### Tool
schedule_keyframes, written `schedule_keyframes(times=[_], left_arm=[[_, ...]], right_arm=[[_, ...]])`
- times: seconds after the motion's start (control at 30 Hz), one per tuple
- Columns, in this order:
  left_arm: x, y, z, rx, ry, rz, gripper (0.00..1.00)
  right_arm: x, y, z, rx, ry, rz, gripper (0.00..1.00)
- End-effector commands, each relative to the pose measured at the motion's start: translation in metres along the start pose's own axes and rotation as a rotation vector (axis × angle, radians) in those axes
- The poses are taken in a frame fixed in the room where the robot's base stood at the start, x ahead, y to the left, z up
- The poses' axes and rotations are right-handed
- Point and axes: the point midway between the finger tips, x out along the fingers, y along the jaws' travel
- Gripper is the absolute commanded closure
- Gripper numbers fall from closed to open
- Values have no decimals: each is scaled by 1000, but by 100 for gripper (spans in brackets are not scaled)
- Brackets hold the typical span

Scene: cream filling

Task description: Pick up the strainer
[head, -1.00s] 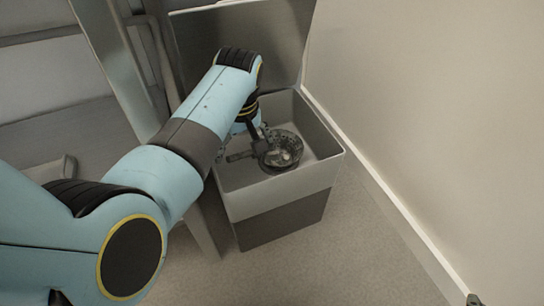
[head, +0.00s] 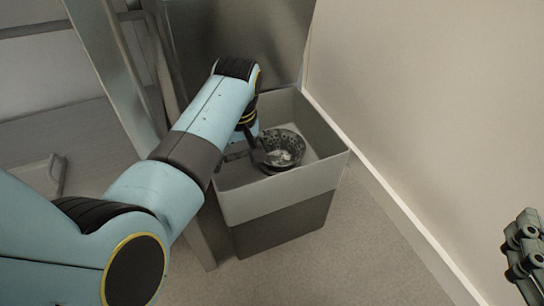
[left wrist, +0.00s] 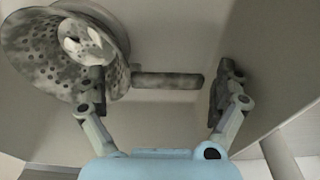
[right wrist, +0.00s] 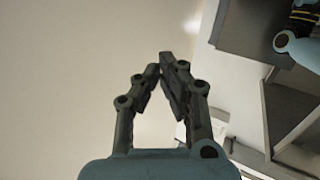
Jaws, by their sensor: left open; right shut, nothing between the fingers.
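The strainer (head: 285,149), a dark speckled metal bowl with a short handle, sits inside a grey bin (head: 285,206). It holds some pale pieces. In the left wrist view the strainer (left wrist: 62,62) is at upper left, and its handle (left wrist: 170,80) reaches right across the space between my open left fingers (left wrist: 158,90). One finger overlaps the bowl's edge; whether it touches cannot be told. In the head view my left gripper (head: 255,150) is beside the bowl, partly hidden by my arm. My right gripper (head: 528,245) is shut and empty at the right edge, away from the bin.
The bin's lid (head: 240,45) stands open behind it. A wall (head: 430,110) with a pale baseboard (head: 400,205) runs along the right. A metal frame post (head: 110,65) stands left of the bin. The floor (head: 320,265) in front is clear.

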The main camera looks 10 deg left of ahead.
Motion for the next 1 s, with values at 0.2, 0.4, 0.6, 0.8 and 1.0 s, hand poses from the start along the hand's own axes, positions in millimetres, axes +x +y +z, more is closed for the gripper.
schedule_keyframes(times=[0.2, 0.4, 0.6, 0.8, 1.0], left_arm=[[1, 0, 0, 0, 0, 0, 0], [1, 0, 0, 0, 0, 1, 7], [1, 0, 0, 0, 0, 1, 33], [1, 1, 0, 0, 0, 4, 59], [1, 2, 0, -1, 1, 6, 75]], right_arm=[[4, 0, -10, -5, 48, -1, 100], [4, 0, -10, -4, 47, -1, 100], [4, 0, -10, -4, 45, -1, 100], [4, 0, -10, -4, 45, 0, 100], [4, 0, -10, -4, 44, 0, 100]])
